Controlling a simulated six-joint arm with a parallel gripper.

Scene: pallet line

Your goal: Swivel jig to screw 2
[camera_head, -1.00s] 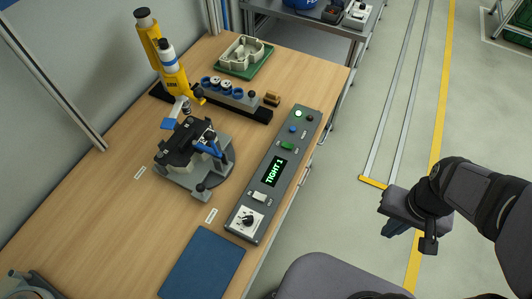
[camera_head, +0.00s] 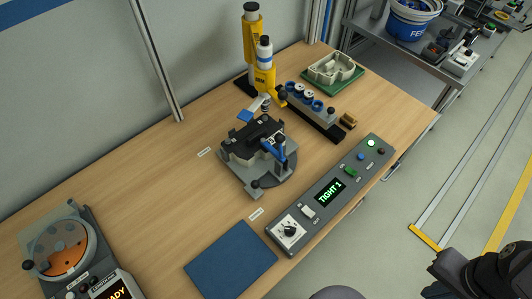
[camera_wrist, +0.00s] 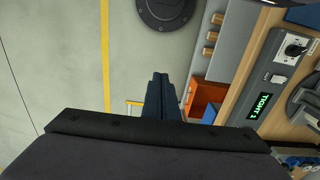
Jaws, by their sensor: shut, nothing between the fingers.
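The jig (camera_head: 282,182) is a grey round swivel base with a lever knob at its front. It carries a black part (camera_head: 250,138) and a blue clamp (camera_head: 276,153). A yellow screwdriver (camera_head: 264,78) stands over the jig's back edge, its tip close to the black part. The grey control panel (camera_head: 322,212) reads "TIGHT 1" in green, with a lit green lamp; it also shows in the wrist view (camera_wrist: 271,85). My gripper's fingers (camera_wrist: 160,78) are shut and empty over the floor, away from the bench. In the head view, my arm is cut off at lower right.
A blue mat (camera_head: 230,261) lies in front of the jig. A rack with several round pieces (camera_head: 312,107) and a green tray (camera_head: 334,75) stand behind. A round feeder (camera_head: 62,250) is at lower left. An orange drawer (camera_wrist: 207,95) is near my fingers.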

